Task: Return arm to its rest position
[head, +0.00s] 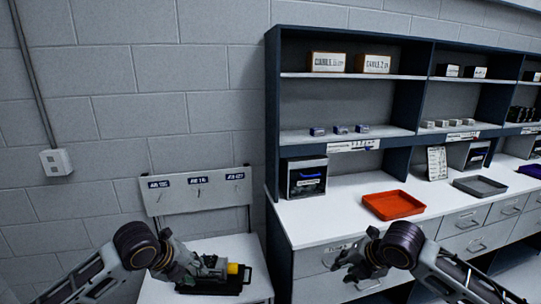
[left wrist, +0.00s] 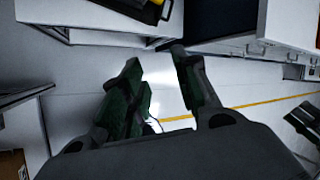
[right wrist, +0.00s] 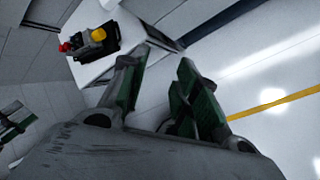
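My left gripper (head: 205,268) is at the left in the head view, in front of or above the small white table, overlapping a dark device with a yellow cap (head: 232,268). In the left wrist view the left fingers (left wrist: 160,70) are apart with only floor between them. My right gripper (head: 340,262) is in front of the workbench's drawers in the head view. In the right wrist view its fingers (right wrist: 163,68) are apart and empty. The device also shows in the right wrist view, with a yellow cap (right wrist: 98,35) and a red knob (right wrist: 64,47).
The device sits on a black tray (head: 247,280) on the white table (head: 258,254). A hook board (head: 195,193) stands behind it. Shelves above hold small boxes. Floor is open in front.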

